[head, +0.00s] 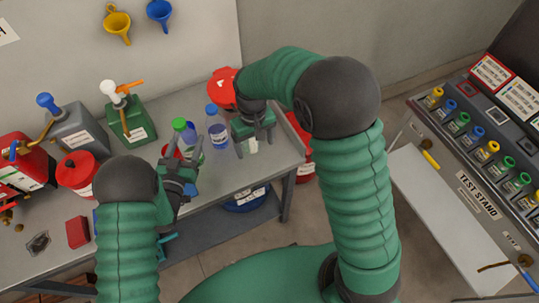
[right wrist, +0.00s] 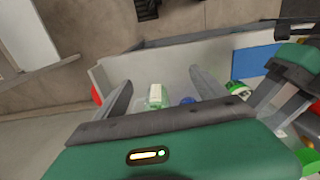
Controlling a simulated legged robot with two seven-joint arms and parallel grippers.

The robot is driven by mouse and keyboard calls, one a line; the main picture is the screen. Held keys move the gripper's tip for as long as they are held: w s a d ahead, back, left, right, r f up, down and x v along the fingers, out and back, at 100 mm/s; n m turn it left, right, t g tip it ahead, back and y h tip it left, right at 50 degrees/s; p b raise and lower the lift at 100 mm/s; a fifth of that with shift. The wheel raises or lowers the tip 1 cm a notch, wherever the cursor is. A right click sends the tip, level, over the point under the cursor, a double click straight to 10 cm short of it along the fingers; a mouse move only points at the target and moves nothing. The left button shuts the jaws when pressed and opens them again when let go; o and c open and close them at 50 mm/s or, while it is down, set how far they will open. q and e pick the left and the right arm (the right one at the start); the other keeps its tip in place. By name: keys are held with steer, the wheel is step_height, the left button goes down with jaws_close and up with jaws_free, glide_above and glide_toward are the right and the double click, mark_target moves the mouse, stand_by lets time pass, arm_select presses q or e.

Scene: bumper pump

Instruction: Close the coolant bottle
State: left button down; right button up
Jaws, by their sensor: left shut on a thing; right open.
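A bottle with a green cap (head: 181,125) stands on the bench in the head view. My left gripper (head: 183,168) is shut at this bottle, its fingers covering the lower part. A clear bottle with a blue cap (head: 217,133) stands to its right. My right gripper (head: 252,138) is open above a small clear bottle with a white top (head: 251,146). In the right wrist view this white-topped bottle (right wrist: 155,96) shows between the open fingers, with the blue cap (right wrist: 188,100) beside it. I cannot tell which bottle holds coolant.
A green jug (head: 131,121), a grey jug (head: 78,130) and red containers (head: 77,174) stand at the left and back of the bench. A red can (head: 222,87) is behind my right gripper. The bench's right edge is close to my right gripper. A test stand (head: 480,195) is far right.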

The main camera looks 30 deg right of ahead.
arm_select(q)
steer(key=shift+r+p, duration=0.45)
steer(key=shift+r, duration=0.25)
arm_select(e)
steer(key=s+d+f, duration=0.1)
steer(key=s+d, duration=0.1)
steer(key=s, duration=0.3)
steer(key=shift+s+m, duration=0.3)
steer(key=shift+s, duration=0.1)
steer(key=shift+f, duration=0.1)
arm_select(q)
steer(key=shift+c, duration=1.5)
jaws_free()
steer(key=b+v, duration=0.4)
steer(key=v, duration=1.2)
steer(key=shift+s+a+f, duration=0.15)
steer(key=shift+s+a, duration=0.1)
steer(key=shift+s, duration=0.05)
arm_select(e)
steer(key=shift+a+f, duration=0.1)
steer(key=shift+f, duration=1.95)
